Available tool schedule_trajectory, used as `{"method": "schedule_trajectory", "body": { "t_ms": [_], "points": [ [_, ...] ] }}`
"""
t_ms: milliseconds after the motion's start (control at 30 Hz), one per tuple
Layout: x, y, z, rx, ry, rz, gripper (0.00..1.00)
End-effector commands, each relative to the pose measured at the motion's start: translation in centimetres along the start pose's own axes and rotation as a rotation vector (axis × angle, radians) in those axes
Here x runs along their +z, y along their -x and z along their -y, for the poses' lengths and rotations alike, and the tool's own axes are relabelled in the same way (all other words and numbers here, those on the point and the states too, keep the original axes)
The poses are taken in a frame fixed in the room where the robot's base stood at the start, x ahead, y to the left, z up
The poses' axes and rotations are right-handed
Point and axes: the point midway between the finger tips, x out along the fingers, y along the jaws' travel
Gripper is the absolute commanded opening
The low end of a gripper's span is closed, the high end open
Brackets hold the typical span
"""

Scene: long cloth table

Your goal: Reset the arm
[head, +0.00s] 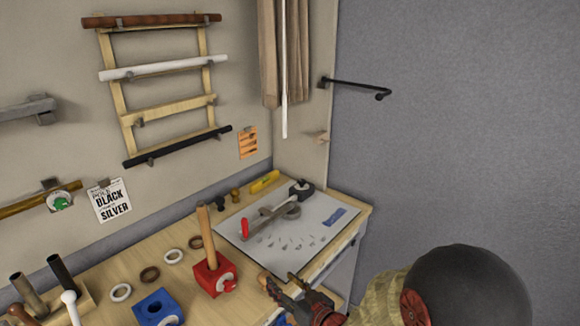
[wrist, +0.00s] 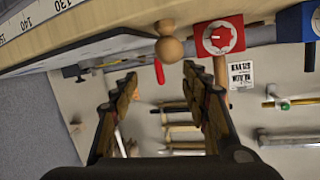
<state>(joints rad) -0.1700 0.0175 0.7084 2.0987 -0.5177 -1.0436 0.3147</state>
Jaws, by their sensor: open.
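My gripper (head: 280,282) is at the lower middle of the head view, in front of the table's right end, with my arm coming in from the lower right. In the wrist view my gripper (wrist: 160,82) has its two fingers well apart with nothing between them. The wrist view is turned over, with the table edge along its top. The wooden table (head: 110,271) shows in the head view. A red block (head: 208,283) with an upright wooden peg stands near my gripper; it also shows in the wrist view (wrist: 219,37).
A blue block (head: 157,309) and several rings lie left of the red block. A white sheet (head: 300,243) with grey tools lies at the table's right end. A wall rack (head: 155,106) holds several bars. A black hook (head: 358,86) juts out at right. The floor side at right looks clear.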

Motion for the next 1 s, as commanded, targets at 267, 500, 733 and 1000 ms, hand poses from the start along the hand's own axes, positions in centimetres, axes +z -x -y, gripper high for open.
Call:
{"method": "schedule_trajectory", "body": {
  "t_ms": [267,500,733,1000],
  "points": [
    [-7.3,7.5,-7.4,0.319,0.06,0.201,0.46],
    [-10.2,18.3,-9.0,0.514,-0.007,0.396,0.46],
    [-9.9,29.6,-5.5,0.594,-0.131,0.581,0.46],
    [-7.9,37.9,0.1,0.576,-0.238,0.732,0.46]
  ]
}}
